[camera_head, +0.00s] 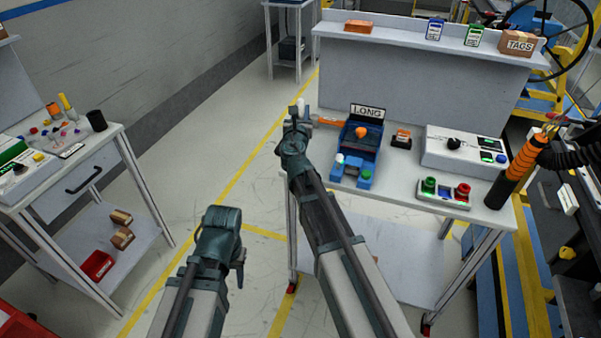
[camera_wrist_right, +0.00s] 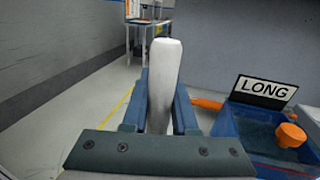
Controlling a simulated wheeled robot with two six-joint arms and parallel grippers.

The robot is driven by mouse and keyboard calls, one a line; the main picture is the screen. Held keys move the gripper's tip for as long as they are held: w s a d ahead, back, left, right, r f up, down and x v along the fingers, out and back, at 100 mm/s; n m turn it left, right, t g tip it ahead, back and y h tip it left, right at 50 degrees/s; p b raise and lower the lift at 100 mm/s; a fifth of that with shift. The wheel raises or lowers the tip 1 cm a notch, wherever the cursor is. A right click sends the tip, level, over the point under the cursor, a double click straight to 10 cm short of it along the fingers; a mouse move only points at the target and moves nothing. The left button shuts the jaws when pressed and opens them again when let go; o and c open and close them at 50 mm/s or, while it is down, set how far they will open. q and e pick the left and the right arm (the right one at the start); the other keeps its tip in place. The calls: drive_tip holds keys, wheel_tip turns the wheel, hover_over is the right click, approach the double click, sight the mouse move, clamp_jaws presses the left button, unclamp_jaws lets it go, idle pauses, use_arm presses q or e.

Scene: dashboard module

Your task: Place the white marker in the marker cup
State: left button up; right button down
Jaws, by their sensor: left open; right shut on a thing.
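My right gripper (camera_head: 301,115) is shut on the white marker (camera_wrist_right: 164,80), which stands upright between its two blue fingers (camera_wrist_right: 160,110) in the right wrist view. It holds the marker near the left end of the workbench, beside the blue LONG bin. A black cup (camera_head: 97,120), which looks like the marker cup, stands at the right edge of the left table, far to the left of this gripper. My left gripper (camera_head: 240,268) is open and low in front of the workbench; its fingers are only partly visible.
The blue bin (camera_head: 342,170) with the LONG sign (camera_head: 367,111) holds an orange-topped item. Control boxes stand right of it on the workbench. The left table (camera_head: 62,170) carries small coloured parts and an orange and a yellow upright item. Open floor lies between the tables.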

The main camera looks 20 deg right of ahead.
drive_tip(key=shift+w+f, duration=0.15)
drive_tip(key=shift+f, duration=0.05)
wheel_tip(320, 180, down, 10)
drive_tip(key=b, duration=1)
drive_tip(key=shift+f, duration=0.1)
drive_tip(key=c, duration=1.2)
unclamp_jaws()
drive_tip(key=o, duration=0.5)
